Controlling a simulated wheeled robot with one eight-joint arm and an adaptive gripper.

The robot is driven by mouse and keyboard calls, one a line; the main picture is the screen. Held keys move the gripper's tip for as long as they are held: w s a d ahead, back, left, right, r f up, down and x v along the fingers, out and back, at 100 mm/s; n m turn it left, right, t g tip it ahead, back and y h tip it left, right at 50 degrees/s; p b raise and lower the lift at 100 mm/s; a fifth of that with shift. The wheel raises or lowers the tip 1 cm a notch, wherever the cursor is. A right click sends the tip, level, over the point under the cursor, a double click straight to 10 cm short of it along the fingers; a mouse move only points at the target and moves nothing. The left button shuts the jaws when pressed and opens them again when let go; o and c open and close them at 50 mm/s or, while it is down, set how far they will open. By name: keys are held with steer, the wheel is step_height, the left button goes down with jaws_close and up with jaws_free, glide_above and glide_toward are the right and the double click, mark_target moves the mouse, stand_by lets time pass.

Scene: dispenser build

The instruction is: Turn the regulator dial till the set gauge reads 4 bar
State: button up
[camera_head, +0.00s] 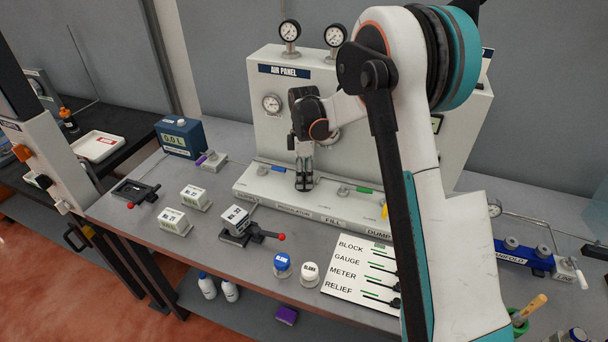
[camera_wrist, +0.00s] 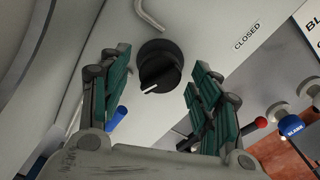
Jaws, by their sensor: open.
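The regulator dial, a round black knob (camera_wrist: 160,68) with a white pointer line, shows on the pale panel face in the wrist view. The line points to the lower left. My gripper (camera_wrist: 157,84) is open, its two green-padded fingers on either side of the dial in that view; I cannot tell if they touch it. In the head view my gripper (camera_head: 304,184) points down at the front of the air panel (camera_head: 262,140), over the ledge marked regulator, and the dial is hidden. Dial gauges (camera_head: 271,103) show on the panel, too small to read; I cannot tell which is the set gauge.
Two gauges (camera_head: 290,33) stand on top of the panel. The ledge (camera_head: 255,190) carries small coloured levers and fill and dump labels. On the bench are a red-knobbed clamp (camera_head: 243,238), labelled blocks (camera_head: 174,222), blue and white caps (camera_head: 282,265) and a sign board (camera_head: 345,272).

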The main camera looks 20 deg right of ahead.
steer(key=c, duration=1)
steer(key=shift+c, duration=0.2)
steer(key=shift+m, duration=0.3)
steer(key=m, duration=0.5)
steer(key=shift+m+b, duration=0.3)
steer(key=shift+b, duration=0.1)
steer(key=m, duration=0.7)
